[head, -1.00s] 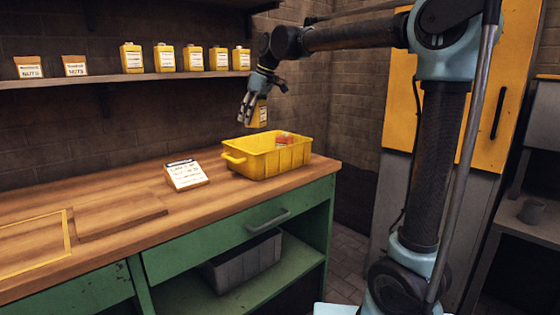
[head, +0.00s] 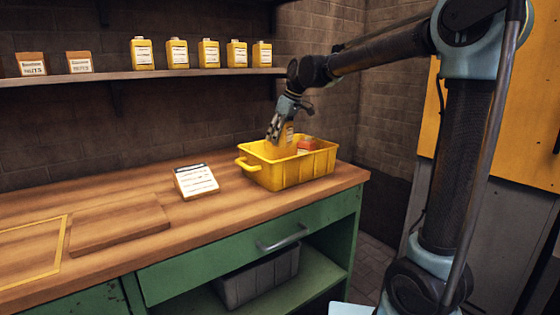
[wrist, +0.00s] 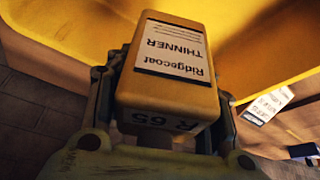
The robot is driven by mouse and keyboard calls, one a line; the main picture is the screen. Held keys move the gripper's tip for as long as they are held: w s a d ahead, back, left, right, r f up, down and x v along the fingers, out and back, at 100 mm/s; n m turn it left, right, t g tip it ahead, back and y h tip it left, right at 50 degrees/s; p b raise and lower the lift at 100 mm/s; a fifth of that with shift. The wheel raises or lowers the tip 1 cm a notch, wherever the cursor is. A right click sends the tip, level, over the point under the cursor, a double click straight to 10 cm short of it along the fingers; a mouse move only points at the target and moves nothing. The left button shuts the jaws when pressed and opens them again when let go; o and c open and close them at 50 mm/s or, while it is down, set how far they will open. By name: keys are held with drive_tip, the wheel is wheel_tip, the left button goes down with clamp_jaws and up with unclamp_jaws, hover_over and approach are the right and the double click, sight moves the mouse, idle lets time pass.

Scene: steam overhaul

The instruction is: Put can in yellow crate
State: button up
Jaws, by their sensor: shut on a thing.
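The can (wrist: 175,70) is yellow with a white label reading "Ridgecoat THINNER" and "R 65" on its end. My gripper (wrist: 165,125) is shut on it, one finger on each side. In the head view my gripper (head: 276,134) points down over the yellow crate (head: 268,178) on the wooden bench. The held can (head: 287,140) is partly below the crate's rim line, at the left-middle of the opening. Whether it touches the crate floor is hidden by the front wall. The crate wall fills the top of the wrist view (wrist: 60,30).
A red-topped item (head: 307,145) sits in the crate, right of the can. Several yellow cans (head: 208,54) and two nut boxes (head: 79,62) stand on the shelf (head: 130,76) behind.

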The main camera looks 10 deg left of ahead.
sight(290, 130)
wheel_tip(290, 130, down, 9)
drive_tip(key=shift+f, duration=0.15)
idle(0.4)
drive_tip(key=o, duration=1.3)
drive_tip(key=v, duration=1.2)
drive_tip(key=shift+s+d, duration=0.1)
drive_tip(key=shift+d, duration=0.05)
